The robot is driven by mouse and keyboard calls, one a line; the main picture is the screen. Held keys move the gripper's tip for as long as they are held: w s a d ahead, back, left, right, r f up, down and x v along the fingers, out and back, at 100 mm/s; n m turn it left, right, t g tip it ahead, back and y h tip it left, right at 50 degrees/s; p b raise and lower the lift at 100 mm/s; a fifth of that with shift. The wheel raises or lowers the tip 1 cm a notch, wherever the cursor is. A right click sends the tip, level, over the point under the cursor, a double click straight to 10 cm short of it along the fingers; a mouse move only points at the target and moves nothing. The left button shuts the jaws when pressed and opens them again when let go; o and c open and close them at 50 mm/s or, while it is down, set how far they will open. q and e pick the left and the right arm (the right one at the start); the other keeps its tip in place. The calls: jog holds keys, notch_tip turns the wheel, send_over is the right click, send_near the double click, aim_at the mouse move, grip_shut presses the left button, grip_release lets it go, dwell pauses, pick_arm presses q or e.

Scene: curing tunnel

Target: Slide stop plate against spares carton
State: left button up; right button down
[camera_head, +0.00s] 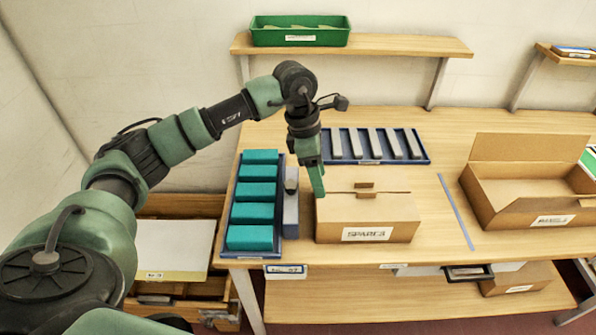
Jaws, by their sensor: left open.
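The spares carton (366,218) is a closed brown cardboard box with a white label reading SPARES, near the table's front edge. A grey-blue block with a dark knob on top, which looks like the stop plate (291,215), stands to its left. A narrow strip of table shows between block and carton, so they look apart. My left gripper (318,192) is open and points down at the carton's back left corner, right of the dark knob. Its green finger hides part of the carton's left edge; I cannot tell if it touches. My right gripper is out of view.
A blue tray of teal blocks (239,247) stands close left of the block. Behind the carton lies a blue tray with grey bars (427,161). A blue strip (455,212) lies on bare table to the right, before an open carton (530,221).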

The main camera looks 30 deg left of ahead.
aim_at(291, 184)
pick_arm(q)
jog(key=a+y, duration=0.1)
jog(key=a, duration=0.1)
jog(key=a+r+y, duration=0.1)
jog(key=a, duration=0.2)
jog(key=a+y, duration=0.1)
jog(key=a, duration=0.1)
jog(key=shift+w+a+r+n, duration=0.15)
jog(key=shift+a+r+n, duration=0.15)
jog(key=shift+a+r, duration=0.1)
jog(key=shift+f, duration=0.3)
notch_tip(291, 184, down, 7)
jog(key=shift+d+r+p, duration=0.1)
jog(key=shift+r+p, duration=0.05)
jog(key=shift+p, duration=1.05)
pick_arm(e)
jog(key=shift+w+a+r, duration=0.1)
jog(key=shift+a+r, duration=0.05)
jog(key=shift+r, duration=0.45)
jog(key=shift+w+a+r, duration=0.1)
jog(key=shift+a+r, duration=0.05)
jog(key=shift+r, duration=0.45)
pick_arm(q)
grip_shut()
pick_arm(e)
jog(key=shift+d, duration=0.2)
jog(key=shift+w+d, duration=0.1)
